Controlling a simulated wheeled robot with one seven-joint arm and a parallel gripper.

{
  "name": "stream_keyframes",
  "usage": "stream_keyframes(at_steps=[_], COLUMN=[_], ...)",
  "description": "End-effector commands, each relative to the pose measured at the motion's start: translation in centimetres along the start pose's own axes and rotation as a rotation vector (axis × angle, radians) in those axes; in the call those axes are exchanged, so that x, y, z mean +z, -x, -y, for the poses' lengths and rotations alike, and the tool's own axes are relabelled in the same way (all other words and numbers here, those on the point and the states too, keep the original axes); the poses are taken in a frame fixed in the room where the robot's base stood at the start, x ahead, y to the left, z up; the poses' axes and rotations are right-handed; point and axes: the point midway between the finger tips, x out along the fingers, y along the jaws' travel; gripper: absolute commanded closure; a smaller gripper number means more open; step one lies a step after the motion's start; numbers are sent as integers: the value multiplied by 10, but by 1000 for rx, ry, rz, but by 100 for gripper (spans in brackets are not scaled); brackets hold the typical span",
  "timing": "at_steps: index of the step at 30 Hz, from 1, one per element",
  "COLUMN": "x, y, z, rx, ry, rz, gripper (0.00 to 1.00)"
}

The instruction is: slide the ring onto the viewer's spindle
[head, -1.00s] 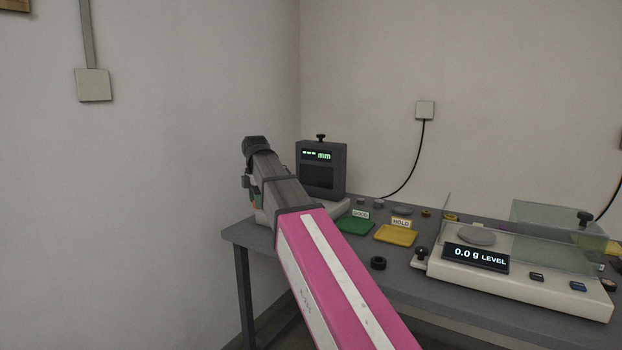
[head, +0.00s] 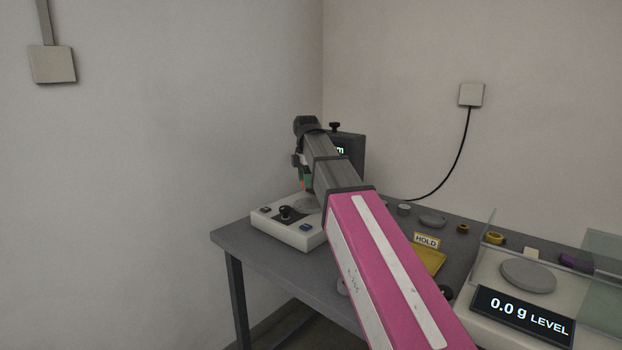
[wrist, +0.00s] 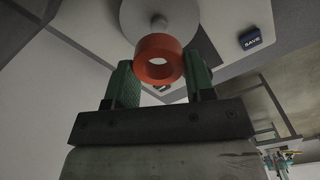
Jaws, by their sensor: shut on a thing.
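The orange-red ring (wrist: 157,46) sits between the green fingers of my gripper (wrist: 160,64) in the wrist view, and my gripper is shut on it. Just beyond the ring is a pale round stage (wrist: 133,12) with a short, light spindle (wrist: 158,21) at its middle. The ring overlaps the spindle's near side in this view; I cannot tell the gap. In the head view, my gripper (head: 304,180) hangs over the round stage of the viewer (head: 290,236). My arm hides most of the viewer's dark display housing (head: 354,149), and the spindle is hidden there.
A SAVE button (wrist: 250,39) is near the stage. On the grey table (head: 255,248), a yellow HOLD tray (head: 429,261) and a scale (head: 492,277) reading 0.0 g stand to the right. Several small rings and discs lie behind them. A wall rises at left.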

Motion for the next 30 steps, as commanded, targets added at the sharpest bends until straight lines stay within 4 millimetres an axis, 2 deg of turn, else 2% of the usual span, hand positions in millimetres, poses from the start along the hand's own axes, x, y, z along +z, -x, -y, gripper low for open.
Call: stream_keyframes(at_steps=[11, 24, 30], x=[0, 0, 0], y=[-5, -37, -42], z=[0, 0, 0], rx=[0, -1, 0], ry=[0, 0, 0], rz=[0, 0, 0], gripper=[73, 73, 73])
